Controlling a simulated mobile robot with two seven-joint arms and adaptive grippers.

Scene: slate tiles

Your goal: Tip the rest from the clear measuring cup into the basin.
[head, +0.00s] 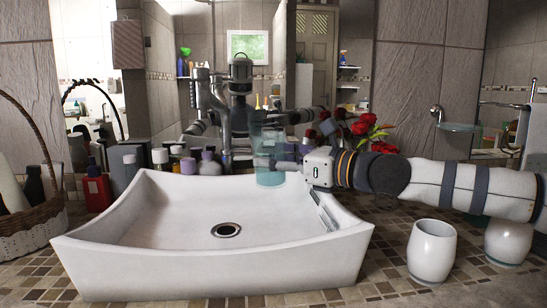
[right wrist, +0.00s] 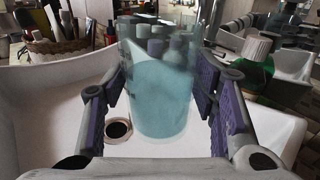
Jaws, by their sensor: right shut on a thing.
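The clear measuring cup (head: 269,147) holds blue-green liquid and looks upright. My right gripper (head: 278,164) is shut on it, with its fingers on either side of the cup. The right wrist view shows the cup (right wrist: 160,92) between the purple finger pads, with liquid filling much of it. The white basin (head: 130,245) is wide, with a dark drain (head: 226,230) in its floor. The cup is near the basin's back rim; its exact height above the rim is hard to tell. No liquid shows in the basin. My left gripper is not in view.
Two white tumblers (head: 432,252) (head: 507,242) stand right of the basin under my right arm. Several bottles (head: 160,158) line the back, with a red bottle (head: 97,190) and a wicker basket (head: 35,222) at left. Red roses (head: 372,128) stand behind my arm. A mirror fills the back.

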